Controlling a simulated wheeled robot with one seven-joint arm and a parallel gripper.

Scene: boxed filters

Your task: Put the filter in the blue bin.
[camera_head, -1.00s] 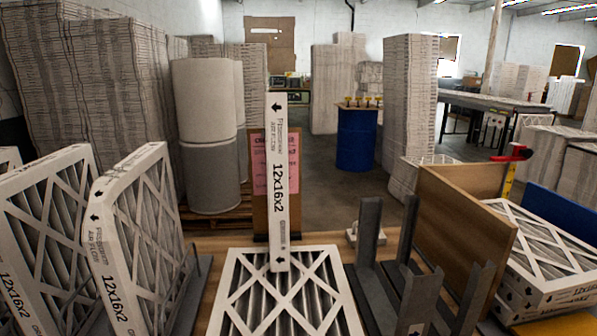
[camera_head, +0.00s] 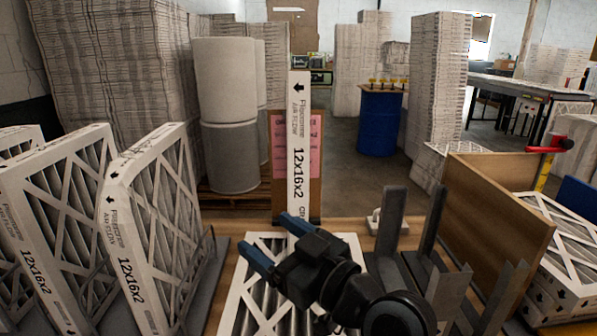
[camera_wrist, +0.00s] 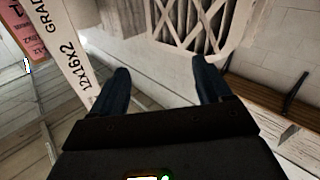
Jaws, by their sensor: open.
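A white-framed filter marked 12x16x2 (camera_head: 299,140) stands upright, narrow edge toward me, at the middle of the wooden table. Its labelled edge shows at the left of the wrist view (camera_wrist: 68,50). Another filter (camera_head: 243,290) lies flat in front of it, partly hidden by my gripper. My gripper (camera_head: 275,240) is open, with blue fingers, over the flat filter and near the upright one's lower end. In the wrist view nothing is between the fingers (camera_wrist: 162,70). A blue drum (camera_head: 380,122) stands behind the table; a blue panel (camera_head: 579,196) shows at the right edge. I cannot tell which is the bin.
Several filters (camera_head: 150,215) stand upright in a rack at the left. Grey metal uprights (camera_head: 391,225) and a wooden panel (camera_head: 497,215) stand right of my gripper. Stacked filters (camera_head: 565,255) lie at the right. A pink sheet on a board (camera_head: 315,150) is behind the upright filter.

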